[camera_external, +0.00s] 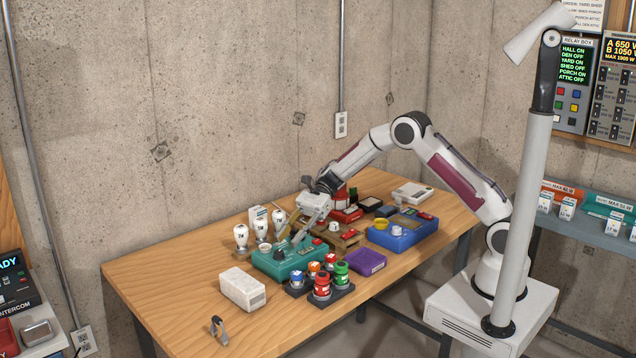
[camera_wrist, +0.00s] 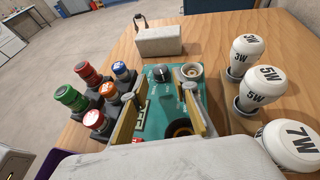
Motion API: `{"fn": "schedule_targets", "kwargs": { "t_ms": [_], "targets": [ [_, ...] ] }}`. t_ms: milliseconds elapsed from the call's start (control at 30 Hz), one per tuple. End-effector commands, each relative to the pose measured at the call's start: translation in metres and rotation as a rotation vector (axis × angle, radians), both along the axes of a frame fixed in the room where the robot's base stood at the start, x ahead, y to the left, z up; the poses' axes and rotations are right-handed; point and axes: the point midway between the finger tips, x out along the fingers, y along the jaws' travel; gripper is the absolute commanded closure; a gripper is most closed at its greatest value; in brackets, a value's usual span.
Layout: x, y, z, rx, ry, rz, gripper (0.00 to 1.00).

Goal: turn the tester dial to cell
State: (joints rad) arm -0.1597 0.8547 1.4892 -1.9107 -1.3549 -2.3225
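The tester is a teal box (camera_external: 283,263) on the wooden table, and it also fills the middle of the wrist view (camera_wrist: 152,110). Its dark round dial (camera_wrist: 159,74) is on the top panel, beside a pale round socket (camera_wrist: 191,72). The small print around the dial is too blurred to read, so I cannot tell its setting. My gripper (camera_external: 296,241) is above the tester, tilted downward. In the wrist view its two fingers (camera_wrist: 159,94) are apart with nothing held between them. The dial shows just beyond the fingertips, apart from them.
Several red, green, blue and orange capped jars (camera_wrist: 88,97) stand left of the tester in the wrist view. White bulbs (camera_wrist: 246,55) stand close on the right. A white block (camera_external: 242,288) lies nearby. A blue box (camera_external: 402,234) and purple tray (camera_external: 365,262) are further right.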

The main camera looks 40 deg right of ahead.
Motion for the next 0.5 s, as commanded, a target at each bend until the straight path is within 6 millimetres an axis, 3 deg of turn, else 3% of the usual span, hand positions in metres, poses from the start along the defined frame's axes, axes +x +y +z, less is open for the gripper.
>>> {"fn": "schedule_targets", "kwargs": {
  "t_ms": [200, 500],
  "targets": [
    [-0.007, 0.025, -0.011, 0.0, 0.001, 0.003, 0.71],
    [-0.011, 0.044, -0.019, 0.0, 0.0, 0.001, 0.71]
  ]
}}
